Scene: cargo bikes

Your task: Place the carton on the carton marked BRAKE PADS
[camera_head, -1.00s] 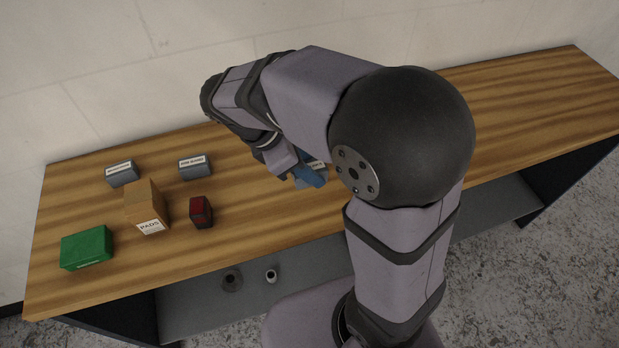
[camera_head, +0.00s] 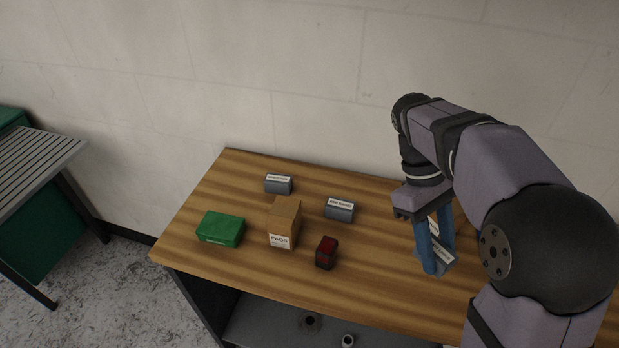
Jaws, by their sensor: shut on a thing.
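The tan carton (camera_head: 285,219) stands upright on the wooden bench; the readable part of its white front label says PADS. My gripper (camera_head: 433,268) is to its right, above the bench, pointing down with blue fingers. It is shut on a carton (camera_head: 433,227), of which a pale, marked patch shows between the fingers. The fingers and the angle hide most of it, so its shape and its height above the bench are unclear.
A green box (camera_head: 220,228) is left of the tan carton, and a dark red box (camera_head: 326,253) is at its right front. Grey labelled blocks (camera_head: 278,185) (camera_head: 339,209) stand behind. Another grey labelled piece (camera_head: 443,259) shows by my fingers. Bare wood separates the red box from my gripper.

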